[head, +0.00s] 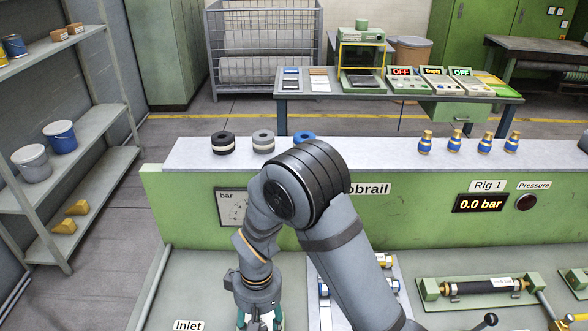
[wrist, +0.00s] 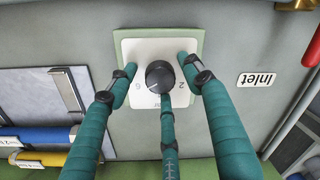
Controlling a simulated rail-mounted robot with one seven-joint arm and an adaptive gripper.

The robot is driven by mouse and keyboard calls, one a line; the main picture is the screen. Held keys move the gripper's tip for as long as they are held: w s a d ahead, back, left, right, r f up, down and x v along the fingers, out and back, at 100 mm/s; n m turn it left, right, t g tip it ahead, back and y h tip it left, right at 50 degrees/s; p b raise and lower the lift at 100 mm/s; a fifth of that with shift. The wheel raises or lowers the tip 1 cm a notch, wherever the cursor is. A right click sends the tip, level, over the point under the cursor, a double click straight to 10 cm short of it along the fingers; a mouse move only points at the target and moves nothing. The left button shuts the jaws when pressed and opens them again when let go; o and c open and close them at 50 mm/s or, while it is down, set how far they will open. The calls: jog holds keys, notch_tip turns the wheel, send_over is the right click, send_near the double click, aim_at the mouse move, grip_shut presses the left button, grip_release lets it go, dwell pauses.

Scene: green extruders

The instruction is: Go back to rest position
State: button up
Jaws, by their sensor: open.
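My gripper (head: 259,319) is low in the head view, at the bottom edge, pointing down; its fingertips are cut off there. In the wrist view its three green fingers (wrist: 160,76) are spread open around a black round knob (wrist: 159,74). The knob sits on a white dial plate (wrist: 132,52) with numbers, 2 and 6 among them, on a green mount. The fingertips look apart from the knob, and nothing is held. My arm is bent, reaching forward and down over the bench, and hides part of the green panel.
An Inlet label (head: 188,325) lies left of my gripper. A tray (head: 312,275) with coloured cylinders is close on its right. A black tube (head: 484,286) lies further right. Black, grey and blue rings (head: 263,140) and several blue-and-gold fittings (head: 454,144) stand on the raised ledge.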

jog(key=n+p, duration=0.2)
jog(key=n, duration=0.1)
jog(key=r+n+p, duration=0.1)
jog(key=n+p, duration=0.1)
jog(key=shift+a+r+n, duration=0.1)
jog(key=shift+n, duration=0.3)
jog(key=n+p, duration=0.5)
jog(key=shift+r+n+h+p, duration=0.1)
jog(key=shift+n+h+p, duration=0.2)
jog(key=shift+n, duration=0.1)
notch_tip(320, 180, up, 8)
jog(key=b, duration=0.2)
jog(key=shift+w+a+b, duration=0.15)
jog(key=shift+w+b, duration=0.1)
jog(key=shift+b, duration=0.05)
jog(key=shift+r, duration=0.1)
